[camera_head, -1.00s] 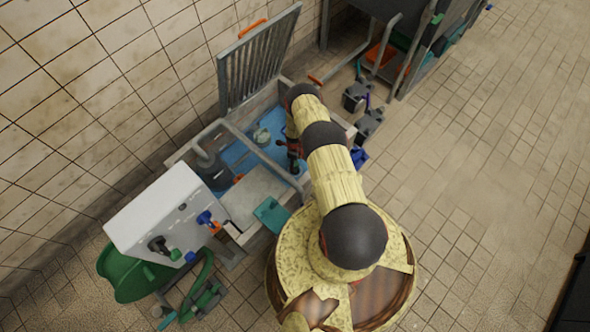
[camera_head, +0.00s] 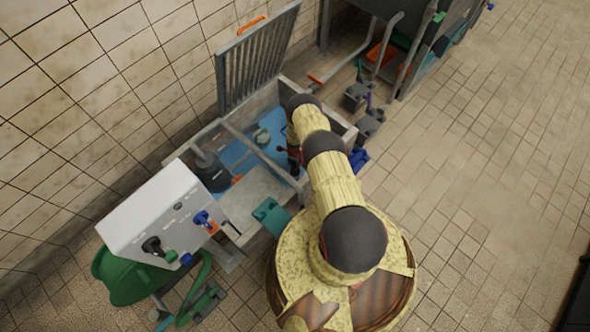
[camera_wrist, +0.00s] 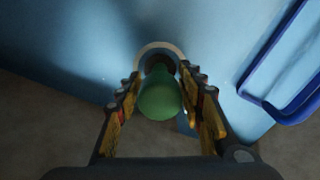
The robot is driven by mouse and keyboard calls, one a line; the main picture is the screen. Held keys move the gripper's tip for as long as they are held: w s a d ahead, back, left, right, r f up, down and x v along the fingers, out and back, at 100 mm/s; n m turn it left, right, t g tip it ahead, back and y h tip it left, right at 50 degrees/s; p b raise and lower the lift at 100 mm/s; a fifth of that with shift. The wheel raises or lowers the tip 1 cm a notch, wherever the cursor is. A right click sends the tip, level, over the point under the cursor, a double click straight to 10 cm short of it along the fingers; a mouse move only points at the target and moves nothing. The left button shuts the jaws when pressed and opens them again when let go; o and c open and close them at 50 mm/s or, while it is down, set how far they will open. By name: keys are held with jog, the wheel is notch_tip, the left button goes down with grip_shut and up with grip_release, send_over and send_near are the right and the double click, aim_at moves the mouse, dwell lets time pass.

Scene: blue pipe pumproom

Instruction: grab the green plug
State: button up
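The green plug (camera_wrist: 160,98) shows in the wrist view as a rounded green body between my fingers, in front of a pale ring (camera_wrist: 143,52) on a blue surface (camera_wrist: 70,45). My gripper (camera_wrist: 160,82) is open, with a finger on each side of the plug; a narrow gap shows on the left, and contact on the right is unclear. In the head view my gripper (camera_head: 293,160) reaches down into the blue-floored basin (camera_head: 235,152). The plug is not discernible there, probably hidden by my arm.
A slatted grate (camera_head: 258,62) stands raised behind the basin. A metal bar (camera_head: 262,152) crosses it. A white control box (camera_head: 150,215) and green hose reel (camera_head: 125,278) stand left. A dark blue frame (camera_wrist: 285,65) lies right of my gripper. Open floor lies right.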

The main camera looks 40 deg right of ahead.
jog(key=c, duration=0.8)
jog(key=shift+c, duration=0.2)
